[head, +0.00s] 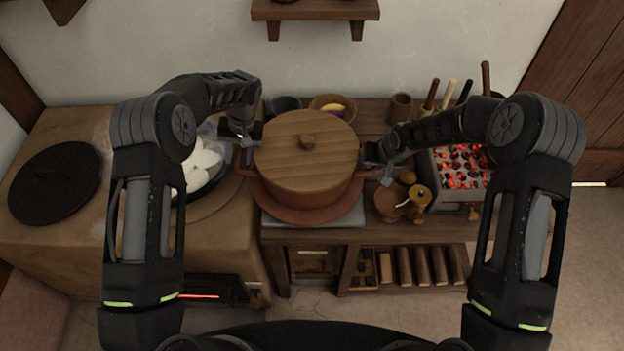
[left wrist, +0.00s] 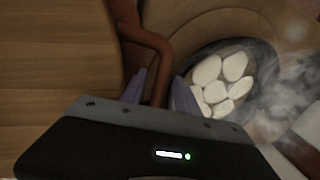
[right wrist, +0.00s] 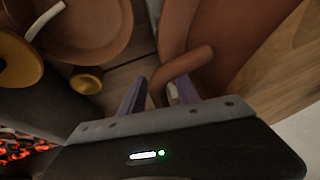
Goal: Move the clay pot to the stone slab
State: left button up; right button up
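The clay pot (head: 318,192) is a reddish-brown vessel with a round wooden lid (head: 290,150) and two side handles. It is above the stone slab (head: 350,217), whose grey edge shows at the front. A wider reddish round rim or dish shows around its foot; I cannot tell whether the pot rests or hangs slightly above. My left gripper (head: 243,146) is at the left handle; the left wrist view shows its fingers (left wrist: 160,88) closed around it. My right gripper (head: 383,165) is at the right handle, with its fingers (right wrist: 157,92) closed around it.
A clay stove (head: 40,225) with a pan of white pieces (head: 203,165) and steam is at left. A brazier of glowing coals (head: 462,165) is at right. Small wooden vessels (head: 388,200) stand close to the pot's right side. A bowl (head: 345,102) stands behind it.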

pick_arm(q)
jog(key=shift+r, duration=0.1)
jog(key=v, duration=1.1)
jog(key=shift+r, duration=0.35)
jog(key=shift+d, duration=0.1)
pick_arm(e)
jog(key=v, duration=1.2)
